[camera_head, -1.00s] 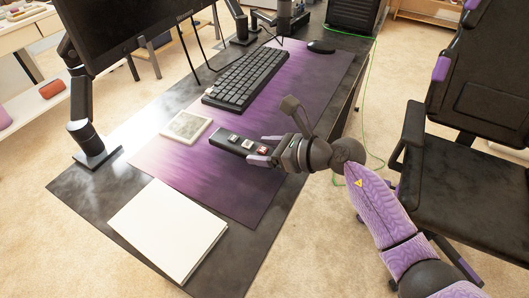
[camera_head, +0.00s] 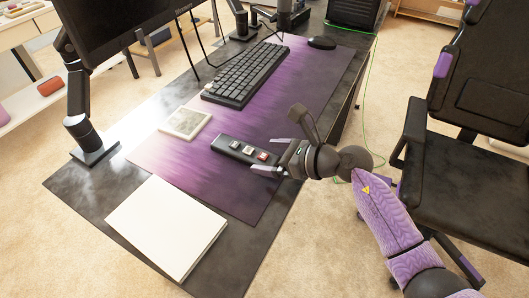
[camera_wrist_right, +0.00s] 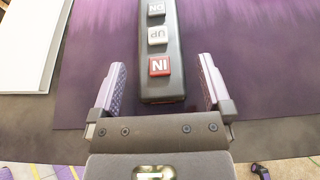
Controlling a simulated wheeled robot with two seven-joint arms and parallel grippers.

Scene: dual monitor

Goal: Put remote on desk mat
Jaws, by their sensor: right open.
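My right gripper (camera_head: 274,156) is open at the remote's near end. In the right wrist view the remote (camera_wrist_right: 160,50) stands out ahead between the two spread fingers of the gripper (camera_wrist_right: 161,88), with a gap on each side. The desk mat (camera_wrist_right: 235,45) shows beneath it. My left gripper is not in view.
A black keyboard (camera_head: 245,76) and a mouse (camera_head: 321,43) sit farther back on the mat. A pale square pad (camera_head: 185,122) lies left of the remote. A chair (camera_head: 450,190) stands at the right.

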